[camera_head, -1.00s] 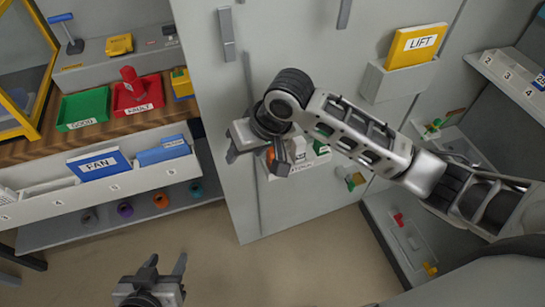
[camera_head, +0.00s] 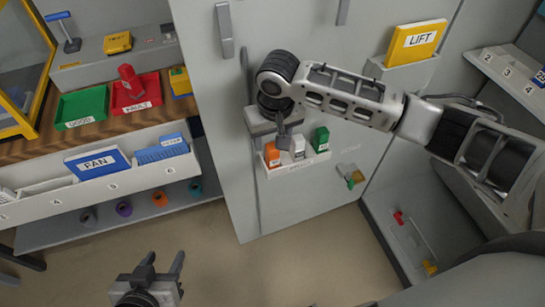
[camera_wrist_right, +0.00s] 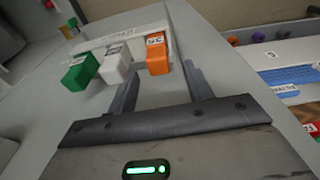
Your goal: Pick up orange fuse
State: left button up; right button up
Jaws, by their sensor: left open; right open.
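The orange fuse (camera_head: 272,155) stands at the left end of a small white tray (camera_head: 297,166) on the grey cabinet door, beside a white fuse (camera_head: 298,147) and a green fuse (camera_head: 320,139). In the right wrist view the orange fuse (camera_wrist_right: 158,55) is ahead of my right gripper (camera_wrist_right: 163,78), near the gap between its fingers. The right gripper is open and holds nothing; it also shows in the head view (camera_head: 284,138), just above the tray. Whether it touches a fuse cannot be told. My left gripper (camera_head: 160,262) is open and empty, low in the head view.
The cabinet door (camera_head: 230,110) has handles at its top. A yellow LIFT binder (camera_head: 415,43) sits in a holder at right. Green (camera_head: 82,107) and red (camera_head: 136,93) trays stand on the wooden bench at left, above a shelf with a blue FAN binder (camera_head: 97,163).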

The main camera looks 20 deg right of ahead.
aim_at(272, 150)
jog(key=shift+w+f, duration=0.15)
jog(key=shift+f, duration=1.25)
jog(key=shift+w+f, duration=0.1)
jog(key=shift+f, duration=1.25)
jog(key=shift+d, duration=0.1)
jog(key=c, duration=1)
